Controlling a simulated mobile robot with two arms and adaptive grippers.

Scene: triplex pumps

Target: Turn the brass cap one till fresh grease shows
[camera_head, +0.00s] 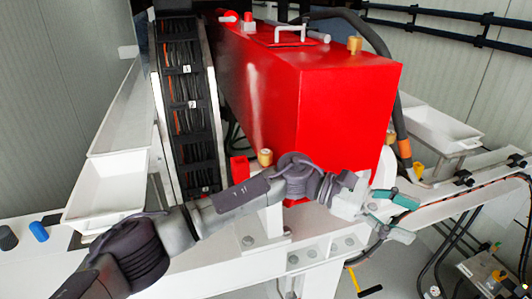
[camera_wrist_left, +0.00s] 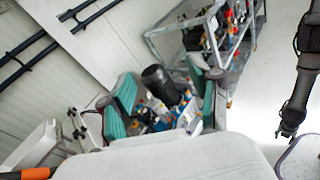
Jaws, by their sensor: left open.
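One brass cap (camera_head: 354,45) stands upright on the top right edge of the red pump housing (camera_head: 345,110). Another brass cap (camera_head: 265,157) sits low at the housing's left front, beside a small red block. I cannot tell which is cap one. My left arm reaches across the front of the housing. Its left gripper (camera_head: 403,216), with teal finger pads, is open and empty, right of and below the housing, apart from both caps. In the left wrist view the two teal fingers (camera_wrist_left: 163,98) are spread, with no cap between them.
A black cable chain (camera_head: 188,100) rises left of the housing. White trays stand at left (camera_head: 105,195) and right (camera_head: 435,130). A black hose with an orange band (camera_head: 404,148) passes behind the gripper. A blue plug (camera_head: 38,231) lies at far left. A cluttered rack (camera_wrist_left: 205,40) shows behind the fingers.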

